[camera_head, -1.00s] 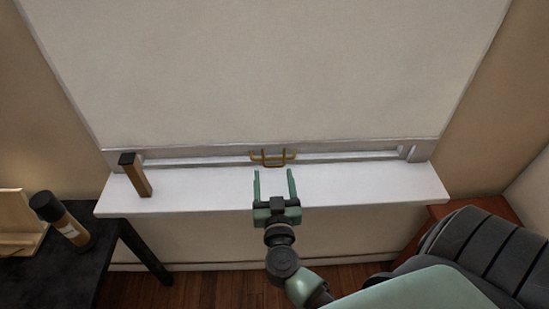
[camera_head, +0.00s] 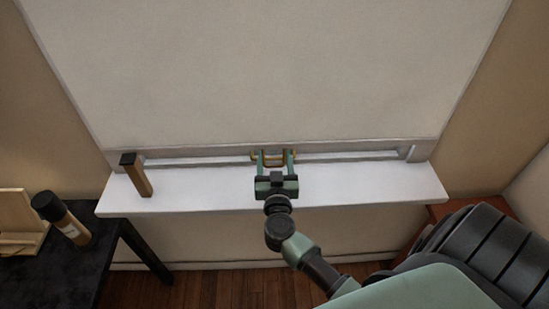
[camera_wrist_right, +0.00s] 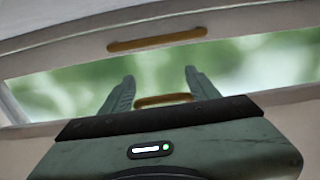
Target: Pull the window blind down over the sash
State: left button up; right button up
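The pale window blind (camera_head: 270,75) hangs over most of the window, its lower edge just above the sill. Brass handle pieces (camera_head: 272,155) show at its lower middle. In the right wrist view one brass bar (camera_wrist_right: 157,39) lies beyond the fingertips, and a shorter brass piece (camera_wrist_right: 163,100) lies between the fingers. I cannot tell which belongs to the blind or the sash. My right gripper (camera_head: 275,154) is open, its fingers overlapping the brass in the head view; contact is unclear. A strip of window glass with blurred green (camera_wrist_right: 60,88) shows. My left gripper is not in view.
The white sill (camera_head: 365,188) runs below the blind, with a brown, dark-topped upright block (camera_head: 143,178) at its left. A dark table (camera_head: 75,265) at the left bears a bottle (camera_head: 62,218) and a wooden stand (camera_head: 18,222). The sill right of my gripper is clear.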

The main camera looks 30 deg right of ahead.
grip_shut()
notch_tip(320, 180, down, 5)
jog(key=shift+r+b, duration=0.1)
jog(key=shift+b, duration=0.8)
jog(key=shift+r, duration=0.1)
jog(key=shift+o, duration=1.5)
grip_release()
jog(key=shift+s, duration=0.1)
jog(key=v, duration=0.7)
jog(key=shift+s+a, duration=0.15)
jog(key=shift+s, duration=0.15)
